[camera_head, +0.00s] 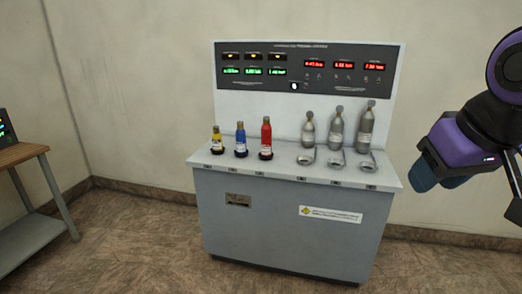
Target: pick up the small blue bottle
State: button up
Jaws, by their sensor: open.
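The small blue bottle (241,141) stands upright in a dark round base on the left half of the grey cabinet's top. It is between a shorter yellow bottle (217,142) on its left and a taller red bottle (266,138) on its right, with small gaps between them. My gripper (438,182) is at the right edge of the view, to the right of the cabinet and well away from the blue bottle. It is open, with no object seen in it. Its fingers look dark blue and are partly hidden by the purple arm end.
Three grey cylinders (336,132) stand on the right half of the cabinet (290,235), with metal rings before them. A panel (304,68) with lit displays rises behind. A wooden-topped table (20,153) stands far left. Open floor (130,240) lies left of the cabinet.

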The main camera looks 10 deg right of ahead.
aim_at(240, 133)
jog(key=i+l+u, duration=0.15)
jog(key=i, duration=0.2)
jog(key=i+l+u, duration=0.1)
jog(key=i, duration=0.2)
jog(key=i+l, duration=0.25)
jog(key=i, duration=0.15)
jog(key=i+l, duration=0.25)
jog(key=i, duration=0.15)
jog(key=i+j+u, duration=0.15)
jog(key=i+j, duration=1.05)
